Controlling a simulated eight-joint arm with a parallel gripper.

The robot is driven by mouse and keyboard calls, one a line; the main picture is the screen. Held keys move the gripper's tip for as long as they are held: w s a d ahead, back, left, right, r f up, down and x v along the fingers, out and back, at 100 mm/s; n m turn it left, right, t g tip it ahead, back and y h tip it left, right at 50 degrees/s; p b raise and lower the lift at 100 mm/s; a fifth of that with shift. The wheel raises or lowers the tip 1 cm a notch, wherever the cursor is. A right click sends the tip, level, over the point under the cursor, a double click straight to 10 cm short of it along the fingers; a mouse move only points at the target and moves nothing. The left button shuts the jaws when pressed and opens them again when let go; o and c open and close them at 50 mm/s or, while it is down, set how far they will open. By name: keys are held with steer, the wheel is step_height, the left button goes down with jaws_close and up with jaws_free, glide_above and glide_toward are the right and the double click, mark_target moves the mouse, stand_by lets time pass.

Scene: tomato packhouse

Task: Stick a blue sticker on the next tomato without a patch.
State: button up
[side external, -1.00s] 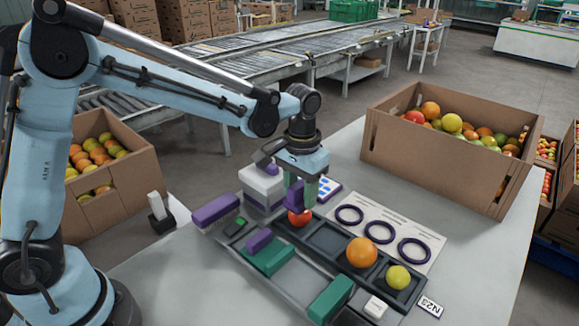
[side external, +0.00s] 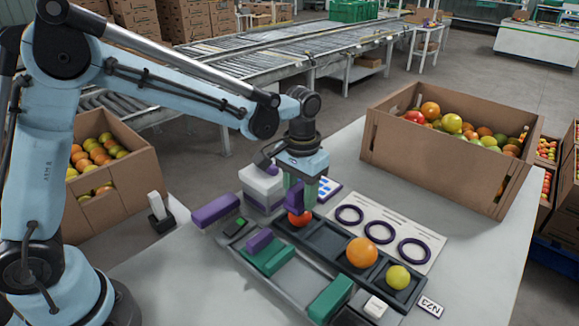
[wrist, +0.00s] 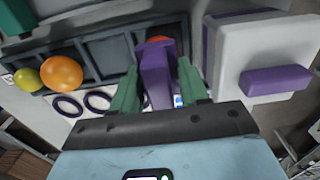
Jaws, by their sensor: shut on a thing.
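My gripper (side external: 302,193) is shut on a purple block-like tool (side external: 293,194), which also stands between the green fingers in the wrist view (wrist: 157,80). The tool is directly over the red tomato (side external: 299,218) in the end cell of the dark tray (side external: 327,239). I cannot tell if they touch. The tool hides most of this tomato in the wrist view (wrist: 159,39). An orange tomato (side external: 362,253) and a yellow tomato (side external: 398,277) sit in other cells, with an empty cell before the orange one. No patch shows on the visible tomato sides. A blue-marked card (side external: 328,188) lies behind the gripper.
A white block with a purple bar (wrist: 275,80) stands close beside the gripper. Several dark rings (side external: 379,232) lie on a white sheet behind the tray. Purple and green blocks (side external: 329,299) lie in front. A cardboard box of fruit (side external: 437,162) stands at the back right.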

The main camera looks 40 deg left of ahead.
steer(key=shift+f, duration=0.4)
stand_by(1.1)
steer(key=shift+r, duration=3.55)
